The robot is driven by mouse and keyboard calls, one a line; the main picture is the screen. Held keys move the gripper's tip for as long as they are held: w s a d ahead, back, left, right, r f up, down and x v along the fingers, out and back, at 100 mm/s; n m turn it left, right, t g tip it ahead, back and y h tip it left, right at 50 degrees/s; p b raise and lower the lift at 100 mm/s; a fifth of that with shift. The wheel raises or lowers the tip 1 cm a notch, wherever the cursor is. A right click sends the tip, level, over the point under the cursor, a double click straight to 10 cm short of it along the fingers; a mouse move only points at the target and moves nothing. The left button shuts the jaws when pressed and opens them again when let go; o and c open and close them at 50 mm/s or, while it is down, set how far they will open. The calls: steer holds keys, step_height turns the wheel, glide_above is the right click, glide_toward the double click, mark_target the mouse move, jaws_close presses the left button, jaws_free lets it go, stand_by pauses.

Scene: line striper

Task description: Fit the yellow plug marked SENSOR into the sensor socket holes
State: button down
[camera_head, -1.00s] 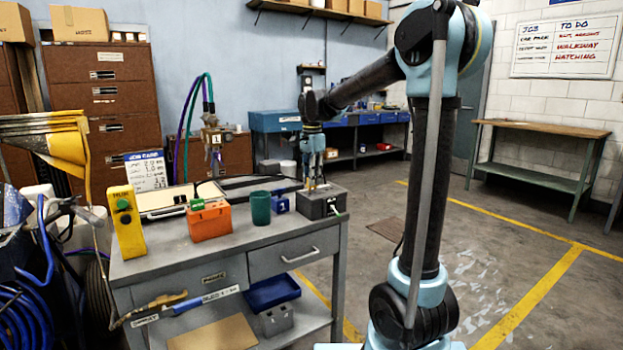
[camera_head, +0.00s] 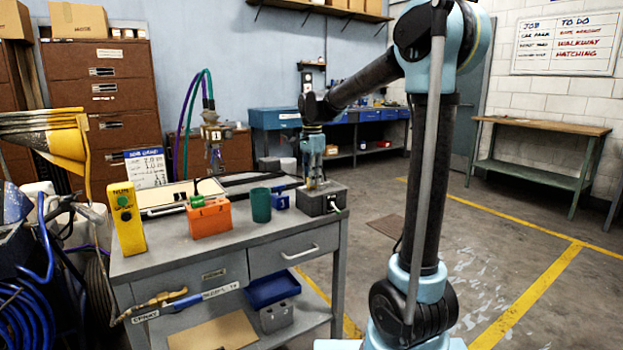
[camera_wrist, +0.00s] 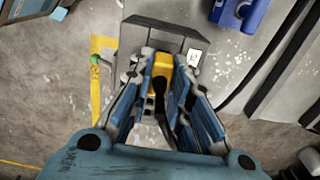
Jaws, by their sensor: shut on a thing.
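My gripper (camera_wrist: 160,85) is shut on the yellow plug (camera_wrist: 161,66), which shows between the blue fingers in the wrist view. A black cable or strap hangs from the plug between the fingers. The plug's front end is over or at the dark grey box (camera_wrist: 150,37); I cannot tell whether it is in any holes, and no SENSOR marking can be read. In the head view my gripper (camera_head: 315,182) is directly over the same grey box (camera_head: 322,199) at the table's right end. The fingers cover the box's top there.
On the grey table (camera_head: 240,244) stand an orange box (camera_head: 209,219), a green cup (camera_head: 260,205), a small blue block (camera_head: 280,200) and a yellow box (camera_head: 128,218). A hanging cable connector (camera_head: 212,135) is behind.

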steer(key=shift+f, duration=0.55)
stand_by(0.5)
steer(key=c, duration=1.1)
jaws_free()
steer(key=shift+r, duration=0.1)
steer(key=shift+r, duration=3.4)
steer(key=shift+d, duration=0.1)
